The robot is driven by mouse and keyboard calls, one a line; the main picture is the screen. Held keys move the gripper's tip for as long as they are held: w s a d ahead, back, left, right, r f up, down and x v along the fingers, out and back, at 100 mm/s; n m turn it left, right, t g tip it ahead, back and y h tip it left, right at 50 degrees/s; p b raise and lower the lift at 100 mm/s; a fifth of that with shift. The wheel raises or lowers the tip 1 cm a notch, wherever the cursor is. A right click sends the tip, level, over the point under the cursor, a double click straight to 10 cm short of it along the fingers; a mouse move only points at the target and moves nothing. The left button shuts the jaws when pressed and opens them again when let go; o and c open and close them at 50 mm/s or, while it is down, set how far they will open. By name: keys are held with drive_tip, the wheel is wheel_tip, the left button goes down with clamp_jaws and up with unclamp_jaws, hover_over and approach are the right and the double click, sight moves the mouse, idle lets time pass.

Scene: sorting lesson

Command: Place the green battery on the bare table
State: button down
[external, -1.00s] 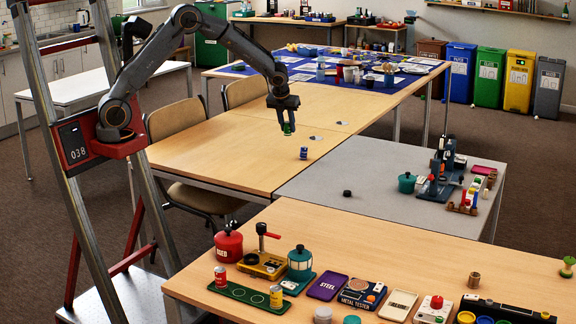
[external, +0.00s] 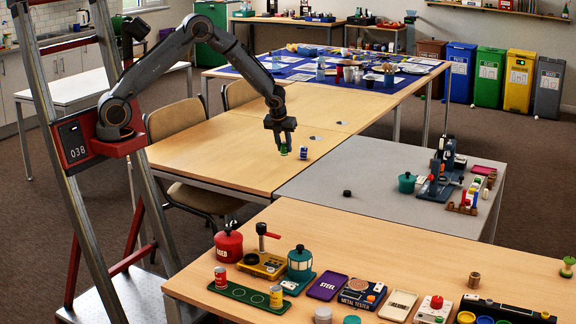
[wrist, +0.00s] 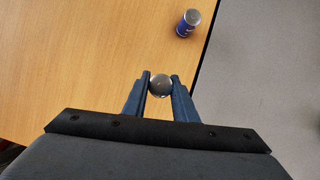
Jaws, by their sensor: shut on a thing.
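The green battery (external: 284,153) is between the fingertips of my gripper (external: 284,148), which is shut on it. It is upright, low over the bare wooden table (external: 225,150), close to the table's right edge; I cannot tell if its base touches the wood. In the wrist view my gripper (wrist: 160,86) shows the battery's round metallic end (wrist: 160,84) between the two fingers; its green side is hidden there.
A blue battery (external: 303,153) stands just right of the green one; it also shows in the wrist view (wrist: 188,23). A grey table (external: 340,170) adjoins on the right, with a small black disc (external: 347,193). The wood to the left is clear.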

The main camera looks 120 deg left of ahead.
drive_tip(key=shift+f, duration=2.8)
drive_tip(key=shift+f, duration=0.2)
drive_tip(key=c, duration=1.4)
unclamp_jaws()
drive_tip(key=shift+c, duration=0.2)
drive_tip(key=shift+r, duration=0.1)
drive_tip(key=v, duration=1.2)
drive_tip(key=shift+b, duration=0.45)
drive_tip(key=shift+r, duration=0.15)
